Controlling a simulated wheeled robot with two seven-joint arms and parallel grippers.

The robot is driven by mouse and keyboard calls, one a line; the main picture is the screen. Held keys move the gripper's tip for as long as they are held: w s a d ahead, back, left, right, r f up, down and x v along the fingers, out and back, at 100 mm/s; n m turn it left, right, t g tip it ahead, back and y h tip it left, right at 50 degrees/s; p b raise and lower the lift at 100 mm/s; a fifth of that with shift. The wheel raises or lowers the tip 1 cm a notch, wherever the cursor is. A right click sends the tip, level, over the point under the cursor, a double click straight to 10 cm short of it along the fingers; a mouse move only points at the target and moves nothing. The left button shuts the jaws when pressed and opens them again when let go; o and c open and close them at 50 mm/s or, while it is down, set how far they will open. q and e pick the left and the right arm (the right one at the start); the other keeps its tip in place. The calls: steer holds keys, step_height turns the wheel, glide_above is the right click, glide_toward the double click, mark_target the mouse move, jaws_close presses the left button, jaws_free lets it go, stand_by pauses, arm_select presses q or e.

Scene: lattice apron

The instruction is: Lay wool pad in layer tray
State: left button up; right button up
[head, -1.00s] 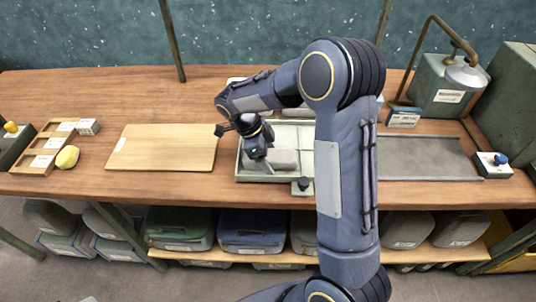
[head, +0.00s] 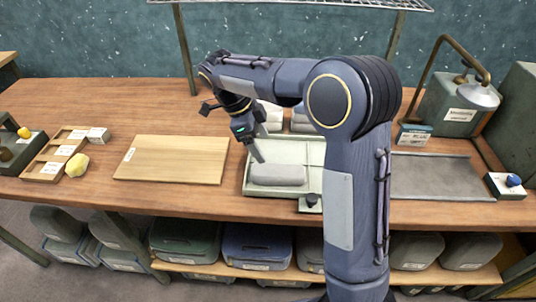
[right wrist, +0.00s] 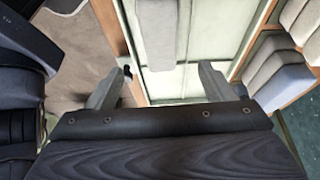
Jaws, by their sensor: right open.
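The layer tray (head: 313,152) is a pale green, shallow tray with divided compartments, at the middle of the bench. A grey wool pad (head: 277,174) lies flat in its front left part. My right gripper (head: 259,156) is open and empty, pointing down just above and behind the left end of this pad. In the right wrist view the open fingers (right wrist: 160,75) stand apart, with the grey pad (right wrist: 157,35) beyond and between them, resting in the tray (right wrist: 209,30). My arm hides the tray's right part in the head view. My left gripper is not in view.
Further pale and grey pads (head: 301,119) lie behind the tray. A yellow lump (head: 77,165) lies by a wooden holder (head: 50,157).

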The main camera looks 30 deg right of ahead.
steer(key=s+d+r+n+t+y, duration=0.25)
steer(key=s+n+y, duration=0.25)
steer(key=s+n, duration=0.6)
steer(key=s+a+f+n+t+y, duration=0.1)
steer(key=s+a+n+t, duration=0.1)
steer(key=s+n, duration=0.3)
steer(key=s+a+f+n+t+y, duration=0.1)
steer(key=s+a+n+t, duration=0.2)
steer(key=s+n, duration=0.3)
steer(key=shift+s+a+f+n+y, duration=0.35)
steer(key=shift+s+a, duration=0.2)
steer(key=shift+s, duration=0.7)
